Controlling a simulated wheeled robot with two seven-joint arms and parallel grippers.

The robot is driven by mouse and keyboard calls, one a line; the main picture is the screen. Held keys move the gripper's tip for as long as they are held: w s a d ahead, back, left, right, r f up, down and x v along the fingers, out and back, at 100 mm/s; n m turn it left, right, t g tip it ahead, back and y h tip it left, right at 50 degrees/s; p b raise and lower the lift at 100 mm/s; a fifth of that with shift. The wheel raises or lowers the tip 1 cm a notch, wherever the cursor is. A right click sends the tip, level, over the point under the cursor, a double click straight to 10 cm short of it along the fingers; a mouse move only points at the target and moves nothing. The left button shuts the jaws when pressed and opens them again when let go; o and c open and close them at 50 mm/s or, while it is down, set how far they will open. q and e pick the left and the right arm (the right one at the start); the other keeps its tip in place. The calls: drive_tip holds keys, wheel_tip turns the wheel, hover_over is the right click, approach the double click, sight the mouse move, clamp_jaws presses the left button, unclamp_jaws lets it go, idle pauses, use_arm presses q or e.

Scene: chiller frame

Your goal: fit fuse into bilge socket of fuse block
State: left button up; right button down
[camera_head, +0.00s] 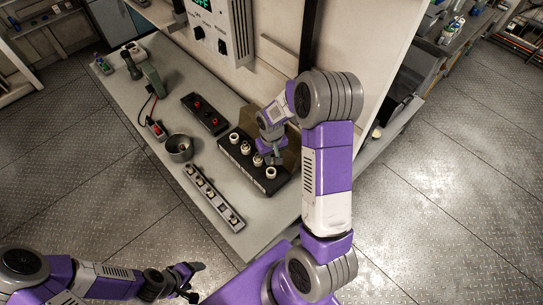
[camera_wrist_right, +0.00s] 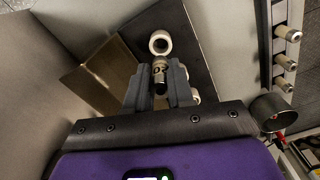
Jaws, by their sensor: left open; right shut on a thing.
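The fuse block (camera_head: 249,174) is a long dark block on the bench with a row of round white sockets along its top. My right gripper (camera_head: 273,158) is over the block, towards its near right end. In the right wrist view my right gripper (camera_wrist_right: 160,91) is shut on a small fuse (camera_wrist_right: 159,72) with dark lettering and a metal cap. The fuse is close to a white socket ring (camera_wrist_right: 160,42) of the block; I cannot tell whether they touch. The socket labels are not readable. My left gripper (camera_head: 188,281) is open and empty, low left, off the bench.
A pale rail (camera_head: 212,198) with several fuses lies near the bench's front edge. A tan panel (camera_wrist_right: 98,75) is beside the block.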

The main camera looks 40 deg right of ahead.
drive_tip(key=shift+w+f+b, duration=0.1)
drive_tip(key=shift+f+b, duration=1.7)
drive_tip(key=shift+f, duration=0.65)
drive_tip(key=shift+f+b, duration=1.55)
drive_tip(key=shift+b, duration=0.05)
drive_tip(key=shift+r, duration=0.15)
drive_tip(key=shift+r+p, duration=0.95)
drive_tip(key=shift+r, duration=0.25)
idle(1.2)
drive_tip(key=shift+f+b, duration=1.35)
